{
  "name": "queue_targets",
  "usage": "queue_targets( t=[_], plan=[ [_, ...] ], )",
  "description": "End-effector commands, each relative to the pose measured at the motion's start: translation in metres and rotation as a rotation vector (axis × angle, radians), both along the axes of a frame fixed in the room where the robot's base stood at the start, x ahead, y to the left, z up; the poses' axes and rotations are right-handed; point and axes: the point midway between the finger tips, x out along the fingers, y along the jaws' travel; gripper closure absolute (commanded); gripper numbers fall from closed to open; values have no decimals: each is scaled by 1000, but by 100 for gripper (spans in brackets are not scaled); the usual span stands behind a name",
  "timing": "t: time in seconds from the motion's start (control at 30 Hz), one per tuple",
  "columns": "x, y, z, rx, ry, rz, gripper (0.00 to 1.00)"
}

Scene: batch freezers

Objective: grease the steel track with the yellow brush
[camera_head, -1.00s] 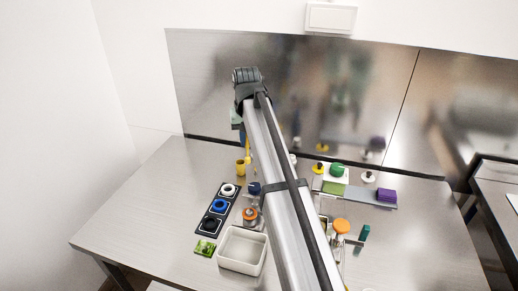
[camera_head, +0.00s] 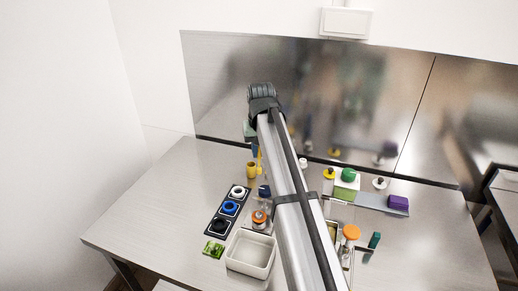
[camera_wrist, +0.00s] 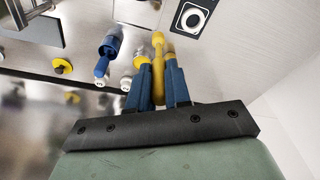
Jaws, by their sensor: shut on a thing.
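My gripper (camera_wrist: 160,75) has two blue fingers and is shut on the yellow brush (camera_wrist: 158,50), which shows between them in the wrist view. A grey metal strip (camera_head: 366,203), perhaps the steel track, lies at the back right beside a purple block (camera_head: 398,202). My arm hides part of the middle of the table.
A blue cup (camera_wrist: 111,38) with a blue-handled tool stands near the brush. A black tray (camera_head: 219,228) with rings, a white bin (camera_head: 250,267) and a green block (camera_head: 213,249) stand in front. Orange-knobbed (camera_head: 351,232) and other knobbed pieces stand right. The table's left side is clear.

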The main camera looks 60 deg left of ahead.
Motion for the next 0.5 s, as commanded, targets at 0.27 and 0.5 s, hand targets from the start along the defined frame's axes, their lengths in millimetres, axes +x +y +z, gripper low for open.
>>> queue_targets(
  t=[0.27, 0.5],
  plan=[
    [15, 1, 4, 5, 29, 23, 100],
    [7, 2, 5, -1, 38, 278, 100]
  ],
)
